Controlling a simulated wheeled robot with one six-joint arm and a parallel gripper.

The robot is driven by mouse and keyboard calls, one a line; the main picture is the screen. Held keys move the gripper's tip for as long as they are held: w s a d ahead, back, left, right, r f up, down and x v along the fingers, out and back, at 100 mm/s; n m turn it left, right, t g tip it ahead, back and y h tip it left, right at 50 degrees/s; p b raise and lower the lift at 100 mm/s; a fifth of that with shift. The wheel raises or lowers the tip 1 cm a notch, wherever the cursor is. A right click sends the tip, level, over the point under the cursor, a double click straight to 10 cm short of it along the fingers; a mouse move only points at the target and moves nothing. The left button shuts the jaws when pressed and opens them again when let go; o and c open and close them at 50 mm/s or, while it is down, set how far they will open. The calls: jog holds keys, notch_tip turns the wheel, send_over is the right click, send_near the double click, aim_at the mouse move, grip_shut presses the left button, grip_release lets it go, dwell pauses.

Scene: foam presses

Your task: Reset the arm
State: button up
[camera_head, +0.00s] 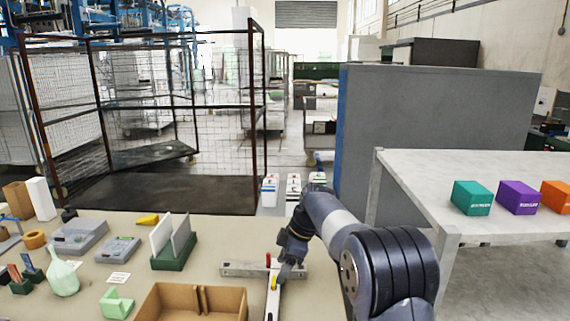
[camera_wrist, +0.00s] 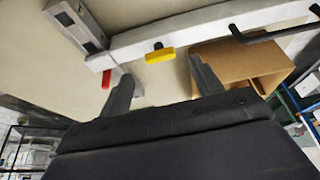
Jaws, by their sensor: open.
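My arm reaches over the table in the head view, with my gripper (camera_head: 288,268) low over a T-shaped pale metal fixture (camera_head: 238,269). In the wrist view my gripper (camera_wrist: 162,85) is open, its two fingers apart with nothing between them. The fixture (camera_wrist: 195,27) carries a red piece (camera_wrist: 106,79) and a yellow piece (camera_wrist: 160,54). The red piece (camera_head: 268,260) and yellow piece (camera_head: 274,283) also show beside the gripper in the head view. Whether a finger touches the fixture, I cannot tell.
A cardboard box (camera_head: 160,307) stands at the table's front, close left of the fixture. A grey table (camera_head: 440,175) with coloured boxes is at right.

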aim_at(273, 281)
jog(key=v, duration=0.6)
jog(key=x, duration=1)
jog(key=shift+a+f, duration=0.1)
jog(key=shift+f, duration=0.15)
jog(key=shift+s+r+m+t+p, duration=0.15)
jog(key=shift+m+t, duration=0.15)
jog(key=shift+m, duration=0.3)
jog(key=shift+f+m+t+p, duration=0.15)
jog(key=shift+m+t, duration=0.15)
jog(key=shift+m, duration=0.3)
jog(key=m+t+p, duration=0.1)
jog(key=m, duration=0.2)
jog(key=m+h+p, duration=0.1)
jog(key=m+p, duration=0.1)
jog(key=shift+s+a+r+m+t, duration=0.1)
jog(key=shift+s+r+m+t, duration=0.1)
jog(key=shift+m+t, duration=0.2)
jog(key=shift+s+a+f+m+t+h+p, duration=0.1)
jog(key=shift+m+t+h+p, duration=0.3)
jog(key=shift+m+p, duration=0.75)
jog(key=shift+a+m+t+h+p, duration=0.15)
jog(key=shift+m+h+p, duration=0.55)
jog(key=shift+m, duration=0.75)
jog(key=shift+a+m+h+p, duration=0.1)
jog(key=shift+m+h+p, duration=0.65)
jog(key=shift+m, duration=1.55)
jog(key=shift+v, duration=1.1)
